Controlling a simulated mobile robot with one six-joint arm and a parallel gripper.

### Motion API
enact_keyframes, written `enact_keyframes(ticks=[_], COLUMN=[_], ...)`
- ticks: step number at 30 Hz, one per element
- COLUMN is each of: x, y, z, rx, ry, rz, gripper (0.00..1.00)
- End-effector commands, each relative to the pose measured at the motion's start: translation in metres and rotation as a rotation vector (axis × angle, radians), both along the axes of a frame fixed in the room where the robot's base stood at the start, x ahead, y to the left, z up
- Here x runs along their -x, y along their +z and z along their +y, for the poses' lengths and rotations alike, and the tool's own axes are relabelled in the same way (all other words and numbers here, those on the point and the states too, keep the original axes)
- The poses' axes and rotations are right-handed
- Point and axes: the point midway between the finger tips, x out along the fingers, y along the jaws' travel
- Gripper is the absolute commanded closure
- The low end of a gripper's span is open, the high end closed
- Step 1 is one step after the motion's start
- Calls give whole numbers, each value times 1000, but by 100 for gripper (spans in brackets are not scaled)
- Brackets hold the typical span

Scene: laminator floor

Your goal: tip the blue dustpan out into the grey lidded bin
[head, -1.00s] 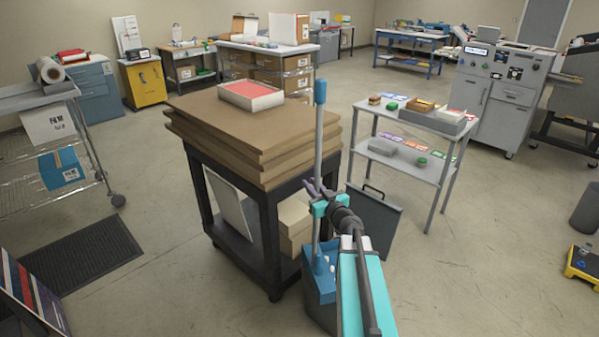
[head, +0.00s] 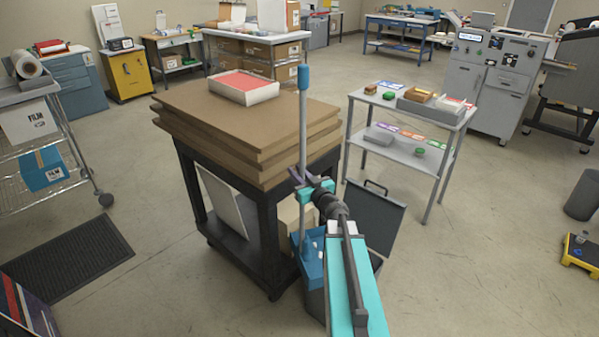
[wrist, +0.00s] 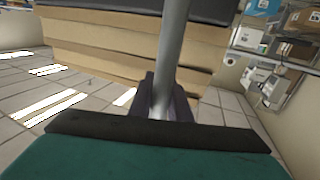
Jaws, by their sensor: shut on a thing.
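The blue dustpan (head: 312,268) has a long grey upright handle with a blue grip (head: 303,78) on top. Its pan is at the mouth of the grey bin (head: 314,302); I cannot tell whether it touches the rim. The bin's dark grey lid (head: 378,218), with a bar handle, stands raised behind and to the right. My gripper (head: 301,178) is shut on the middle of the handle. In the wrist view the handle (wrist: 173,50) runs up between the dark fingers (wrist: 165,103). The pan's contents are not clear, and my arm hides part of the bin.
A black-framed cart (head: 267,215) stacked with brown boards stands close left of the handle. A white box with red content (head: 243,90) lies on it. A grey two-shelf stand (head: 425,165) is behind the lid. Floor at the right is clear up to a yellow platform (head: 580,250).

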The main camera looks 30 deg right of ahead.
Motion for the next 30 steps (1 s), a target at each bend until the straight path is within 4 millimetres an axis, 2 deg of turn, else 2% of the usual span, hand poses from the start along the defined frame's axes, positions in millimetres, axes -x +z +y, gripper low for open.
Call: enact_keyframes(ticks=[14,30], x=[6,16], y=[2,7], z=[-18,-50], rx=[-10,-71], ry=[-14,-17], rz=[-5,-22], gripper=[100,100])
